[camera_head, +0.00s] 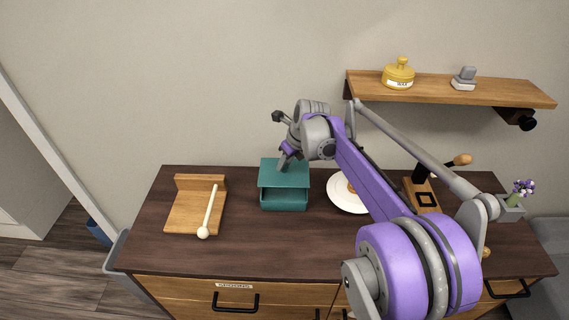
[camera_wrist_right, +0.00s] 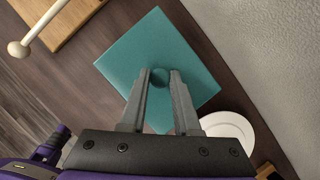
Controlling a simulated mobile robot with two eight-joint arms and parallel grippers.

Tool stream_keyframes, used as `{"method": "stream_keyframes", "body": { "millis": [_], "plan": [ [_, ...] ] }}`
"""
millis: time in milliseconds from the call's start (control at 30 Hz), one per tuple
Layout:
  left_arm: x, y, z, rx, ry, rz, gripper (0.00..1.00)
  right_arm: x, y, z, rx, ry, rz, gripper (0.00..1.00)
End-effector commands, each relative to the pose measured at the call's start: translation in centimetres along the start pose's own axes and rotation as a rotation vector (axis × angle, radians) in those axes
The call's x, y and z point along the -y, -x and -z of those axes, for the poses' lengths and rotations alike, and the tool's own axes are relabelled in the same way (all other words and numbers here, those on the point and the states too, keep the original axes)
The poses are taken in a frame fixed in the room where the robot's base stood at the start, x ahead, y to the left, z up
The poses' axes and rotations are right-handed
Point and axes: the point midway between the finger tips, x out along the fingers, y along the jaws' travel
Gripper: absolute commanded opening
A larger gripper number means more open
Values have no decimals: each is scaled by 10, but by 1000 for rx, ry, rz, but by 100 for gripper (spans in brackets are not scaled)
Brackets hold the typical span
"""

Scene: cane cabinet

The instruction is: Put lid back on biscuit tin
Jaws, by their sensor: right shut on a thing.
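The teal biscuit tin (camera_head: 285,202) stands on the dark cabinet top, left of the middle. Its flat square teal lid (camera_head: 270,175) is over it, and a dark gap shows between the lid and the tin's front wall. My right gripper (camera_head: 283,164) reaches down onto the lid from above. There the lid hides the tin. My left gripper is in neither view.
A wooden stand (camera_head: 185,212) with a pale round-ended stick (camera_head: 210,208) lies left of the tin. A white plate (camera_head: 340,203) is to its right, partly behind my arm. A wall shelf (camera_head: 440,90) holds a yellow jar (camera_head: 398,74). The cabinet top in front is clear.

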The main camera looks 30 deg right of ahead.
Motion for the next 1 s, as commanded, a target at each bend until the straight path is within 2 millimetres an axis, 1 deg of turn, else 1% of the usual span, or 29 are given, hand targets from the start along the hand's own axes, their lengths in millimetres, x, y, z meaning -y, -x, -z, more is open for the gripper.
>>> {"method": "stream_keyframes", "body": {
  "millis": [267,600,767,1000],
  "plan": [
    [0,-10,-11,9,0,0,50,0,-18,8,-1,0,-1,0],
    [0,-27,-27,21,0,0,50,0,-47,20,-1,0,-1,0],
    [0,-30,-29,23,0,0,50,0,-52,22,0,0,0,0],
    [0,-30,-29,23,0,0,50,0,-52,21,1,0,0,0]
  ]
}}
